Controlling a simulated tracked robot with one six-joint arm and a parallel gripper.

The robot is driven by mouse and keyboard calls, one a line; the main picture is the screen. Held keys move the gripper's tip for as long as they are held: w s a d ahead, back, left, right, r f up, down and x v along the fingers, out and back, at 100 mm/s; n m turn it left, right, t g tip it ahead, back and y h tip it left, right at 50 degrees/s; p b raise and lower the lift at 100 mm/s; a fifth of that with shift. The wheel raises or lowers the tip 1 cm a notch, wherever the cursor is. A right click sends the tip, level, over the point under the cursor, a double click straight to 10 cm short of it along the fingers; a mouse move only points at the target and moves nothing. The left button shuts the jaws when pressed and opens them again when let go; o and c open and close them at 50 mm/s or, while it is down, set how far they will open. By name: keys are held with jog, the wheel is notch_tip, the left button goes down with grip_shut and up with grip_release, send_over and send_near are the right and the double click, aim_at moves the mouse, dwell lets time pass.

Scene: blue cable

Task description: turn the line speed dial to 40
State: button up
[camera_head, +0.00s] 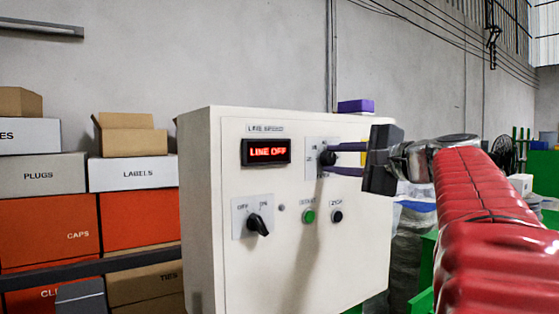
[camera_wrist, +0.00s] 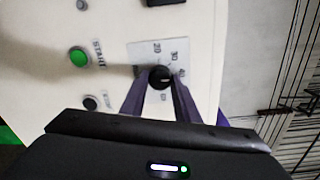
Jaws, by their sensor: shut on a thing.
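The line speed dial (camera_wrist: 160,77) is a small black knob on a pale scale plate, with 20, 30 and 40 legible in the wrist view. It also shows in the head view (camera_head: 327,158), partly covered by a finger. My gripper (camera_wrist: 160,84) has its two purple fingers shut on the dial, one on each side. It also shows in the head view (camera_head: 335,158), reaching in from the right. The dial's pointer is hard to make out. The display (camera_head: 267,151) above left reads LINE OFF in red.
The white control box (camera_head: 230,285) also carries an OFF/ON rotary switch (camera_head: 257,225), a green START button (camera_head: 309,216) and a black STOP button (camera_head: 337,216). Labelled boxes (camera_head: 135,173) stand at the left. A purple block (camera_head: 355,106) shows at the box's top.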

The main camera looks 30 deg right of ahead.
jog(key=shift+d+f, duration=0.15)
jog(key=shift+f, duration=0.15)
jog(key=o, duration=0.7)
jog(key=shift+c, duration=0.2)
jog(key=o, duration=0.4)
jog(key=shift+r, duration=0.15)
jog(key=shift+s+d+r, duration=0.1)
jog(key=shift+s+r, duration=0.05)
jog(key=shift+s, duration=3.3)
jog(key=shift+s+r, duration=0.15)
jog(key=shift+s, duration=3.3)
jog(key=shift+s, duration=0.1)
